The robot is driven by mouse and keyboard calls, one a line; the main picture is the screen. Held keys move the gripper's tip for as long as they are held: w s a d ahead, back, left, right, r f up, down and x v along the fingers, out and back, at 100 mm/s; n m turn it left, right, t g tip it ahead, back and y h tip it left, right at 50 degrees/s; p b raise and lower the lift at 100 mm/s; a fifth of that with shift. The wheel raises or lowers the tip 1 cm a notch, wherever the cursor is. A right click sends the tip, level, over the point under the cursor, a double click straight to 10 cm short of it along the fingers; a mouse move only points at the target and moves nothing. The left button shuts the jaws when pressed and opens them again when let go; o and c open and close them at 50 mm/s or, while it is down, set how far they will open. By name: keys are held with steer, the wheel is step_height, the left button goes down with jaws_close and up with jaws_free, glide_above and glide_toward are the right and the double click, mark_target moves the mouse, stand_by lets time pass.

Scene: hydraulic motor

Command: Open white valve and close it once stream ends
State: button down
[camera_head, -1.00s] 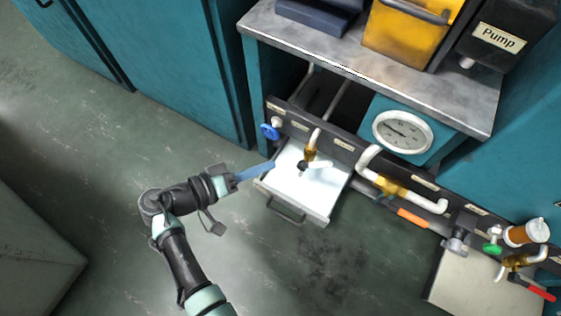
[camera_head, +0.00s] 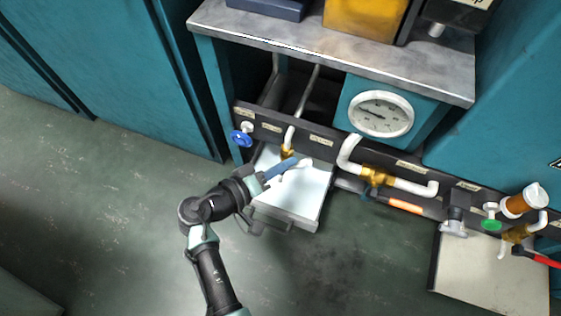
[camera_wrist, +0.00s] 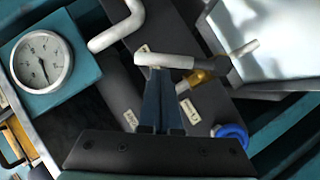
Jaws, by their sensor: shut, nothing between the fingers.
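The white-handled valve sits on a brass body (camera_head: 287,151) on the dark panel, above a pale open tray (camera_head: 318,186). Its white handle (camera_head: 304,162) points right in the head view.
A blue wheel valve (camera_head: 241,138) is to the left. A gauge (camera_head: 381,113), an orange-handled valve (camera_head: 405,206), a green knob (camera_head: 491,225) and a red handle (camera_head: 546,261) are to the right. A grey counter (camera_head: 330,50) overhangs behind. The floor is clear.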

steer(key=shift+s+d+f+m+y+p, duration=0.1)
steer(key=shift+s+d+m+y+p, duration=0.05)
steer(key=shift+d+m+y+p, duration=0.2)
stand_by(0.4)
steer(key=shift+s+d+f+m+y+p, duration=0.1)
steer(key=shift+s+d+m+y+p, duration=0.05)
steer(key=shift+d+m+y+p, duration=0.2)
steer(key=shift+s+d+f+m+y+p, duration=0.1)
steer(key=shift+d+m+p, duration=0.15)
steer(key=shift+d, duration=0.2)
steer(key=s+d+f+m+y, duration=0.1)
steer(key=d+f+m+y, duration=0.2)
steer(key=f+y, duration=0.1)
steer(key=shift+d+f+t, duration=0.3)
steer(key=shift+f+t, duration=0.05)
steer(key=shift+t, duration=0.05)
steer(key=shift+s+m, duration=0.1)
steer(key=shift+m, duration=0.15)
